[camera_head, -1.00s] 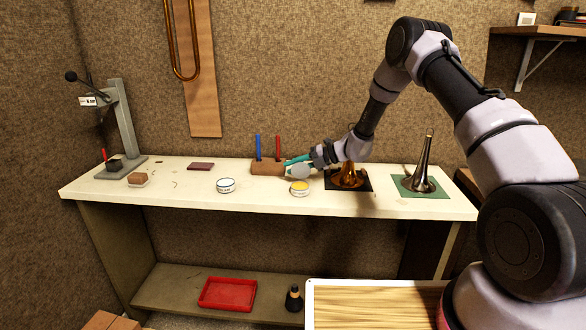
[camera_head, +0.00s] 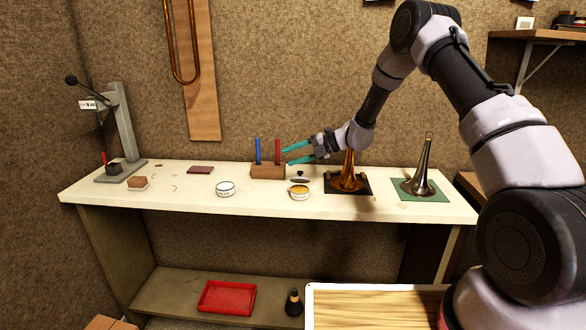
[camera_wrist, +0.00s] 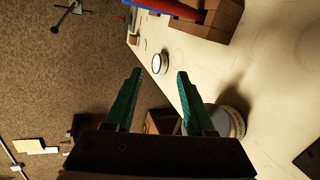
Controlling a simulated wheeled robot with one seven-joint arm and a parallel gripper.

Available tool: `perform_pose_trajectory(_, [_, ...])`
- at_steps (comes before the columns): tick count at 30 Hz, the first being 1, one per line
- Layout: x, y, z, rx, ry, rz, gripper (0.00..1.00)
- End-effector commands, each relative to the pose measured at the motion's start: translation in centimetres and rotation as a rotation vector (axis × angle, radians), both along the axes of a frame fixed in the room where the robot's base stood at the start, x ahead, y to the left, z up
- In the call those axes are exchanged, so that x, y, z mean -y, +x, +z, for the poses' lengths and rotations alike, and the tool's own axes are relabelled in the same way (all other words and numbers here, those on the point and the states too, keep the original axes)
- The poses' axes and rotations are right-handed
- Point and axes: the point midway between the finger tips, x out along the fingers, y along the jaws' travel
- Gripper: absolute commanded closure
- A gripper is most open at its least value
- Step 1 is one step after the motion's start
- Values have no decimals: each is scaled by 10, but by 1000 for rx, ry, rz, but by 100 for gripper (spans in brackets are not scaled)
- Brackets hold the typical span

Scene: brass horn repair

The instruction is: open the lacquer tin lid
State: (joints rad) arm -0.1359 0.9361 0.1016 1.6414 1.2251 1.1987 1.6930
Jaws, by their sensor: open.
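The lacquer tin (camera_head: 300,194) stands upright on the bench with its yellow inside showing from above. Its grey lid (camera_head: 300,181), with a small dark knob, lies roughly flat just behind the tin; I cannot tell whether the two touch. My gripper (camera_head: 289,155) is open and empty above and behind the lid, its teal fingers pointing left toward the tool block. In the wrist view the open fingers (camera_wrist: 156,74) have nothing between them. A round grey-topped shape partly hidden behind one finger there may be the tin or lid.
A wooden block (camera_head: 268,172) with blue and red handles stands close to my fingertips. A blue-rimmed white tin (camera_head: 225,188) is left of the lacquer tin. A brass horn bell (camera_head: 348,178) stands under my wrist, a second bell (camera_head: 421,180) farther right. The bench front is clear.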

Motion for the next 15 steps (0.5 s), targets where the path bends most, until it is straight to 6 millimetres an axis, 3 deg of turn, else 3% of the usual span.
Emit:
perform_pose_trajectory(6, [0, 0, 35, 0, 0, 0, 46])
perform_pose_trajectory(15, [0, -1, 45, -3, -1, 0, 46])
